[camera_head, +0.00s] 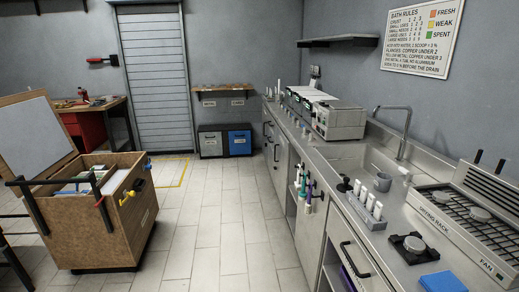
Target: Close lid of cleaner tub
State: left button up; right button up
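No thing in view is plainly marked as the cleaner tub. A grey metal box-shaped appliance (338,119) stands on the right-hand counter beyond the sink; it may be the cleaner, but its top is too small to read. Lighter flat-topped units (308,94) stand just behind it, and I cannot tell whether any lid there is raised. Neither of my grippers can be made out in the head view.
The metal counter (382,227) runs along the right, with a sink (350,156), a tap and a drying rack (468,222). A wooden chest (92,232) with a raised lid (35,135) stands at left. The tiled floor (220,215) between them is clear.

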aim_at(313, 81)
jog(key=u, duration=0.5)
jog(key=i, duration=4.65)
jog(key=z, duration=1.25)
jog(key=i, duration=1.35)
jog(key=z, duration=0.5)
